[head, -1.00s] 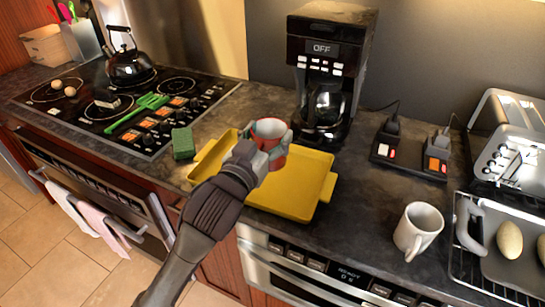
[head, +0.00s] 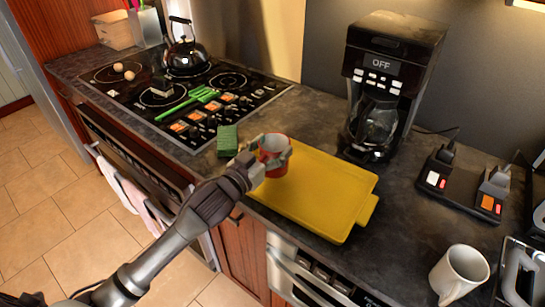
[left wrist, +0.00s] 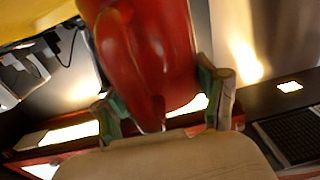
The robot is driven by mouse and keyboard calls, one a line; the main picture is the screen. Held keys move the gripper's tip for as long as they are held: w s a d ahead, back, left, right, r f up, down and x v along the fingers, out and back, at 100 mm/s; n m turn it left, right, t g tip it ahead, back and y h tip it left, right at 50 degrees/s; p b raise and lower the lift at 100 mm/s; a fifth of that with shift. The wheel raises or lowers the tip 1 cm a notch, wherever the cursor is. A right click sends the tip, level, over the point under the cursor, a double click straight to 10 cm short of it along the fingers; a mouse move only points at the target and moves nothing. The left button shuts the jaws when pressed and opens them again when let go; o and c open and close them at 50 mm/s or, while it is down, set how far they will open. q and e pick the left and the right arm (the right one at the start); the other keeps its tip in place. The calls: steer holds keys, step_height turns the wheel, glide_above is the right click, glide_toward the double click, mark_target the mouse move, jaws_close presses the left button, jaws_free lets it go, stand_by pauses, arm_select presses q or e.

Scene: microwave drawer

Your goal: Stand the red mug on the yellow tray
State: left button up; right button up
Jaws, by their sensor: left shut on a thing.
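The red mug (head: 274,165) is upright between the fingers of my left gripper (head: 272,158). It is over the left end of the yellow tray (head: 325,195). I cannot tell whether its base touches the tray. In the left wrist view, the red mug (left wrist: 165,45) fills the upper middle, with the fingers of my left gripper (left wrist: 163,106) on either side of it. A bit of yellow tray (left wrist: 22,22) shows at the top left there. My gripper and arm hide the tray's left corner. My right gripper is not in view.
A green sponge (head: 228,139) lies close behind the gripper, beside the stove (head: 150,110). The coffee maker (head: 385,85) stands behind the tray. A white mug (head: 458,273) and a power strip (head: 462,185) are to the right. The tray's middle and right are bare.

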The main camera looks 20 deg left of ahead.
mark_target(272, 158)
arm_select(q)
step_height(272, 158, down, 3)
steer(key=shift+r, duration=0.15)
steer(key=shift+f, duration=0.45)
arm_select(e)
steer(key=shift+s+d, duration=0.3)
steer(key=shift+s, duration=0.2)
arm_select(q)
steer(key=o, duration=1.4)
